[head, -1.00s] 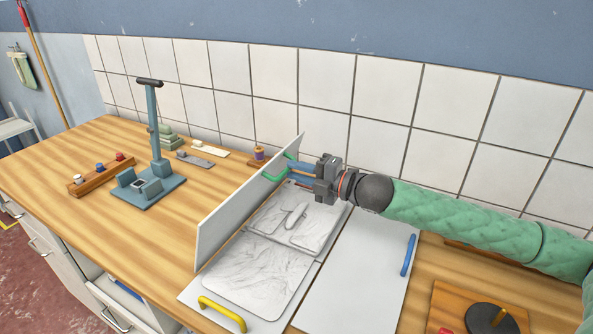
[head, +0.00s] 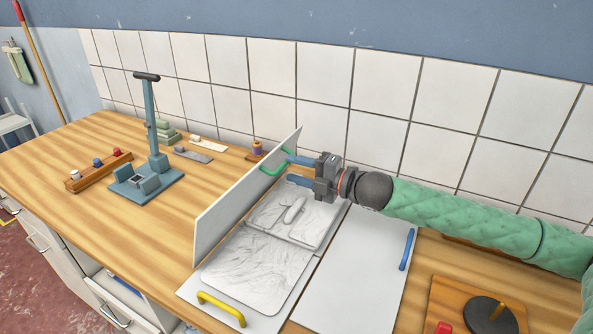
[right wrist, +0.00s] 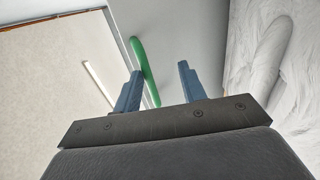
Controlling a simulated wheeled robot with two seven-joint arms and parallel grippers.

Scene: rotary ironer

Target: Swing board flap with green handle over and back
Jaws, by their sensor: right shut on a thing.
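The board flap (head: 235,208) is a white panel standing upright on its edge, left of the grey pad, in the head view. Its green handle (head: 272,170) sits on the side facing my right arm, near the far end. It also shows in the right wrist view (right wrist: 142,55). My left gripper is out of view.
A grey creased pad (head: 262,265) lies right of the flap, with a yellow handle (head: 222,308) in front. A white panel with a blue handle (head: 406,250) lies flat farther right. A blue-grey stand (head: 152,130) is at left. The wood between stand and flap is clear.

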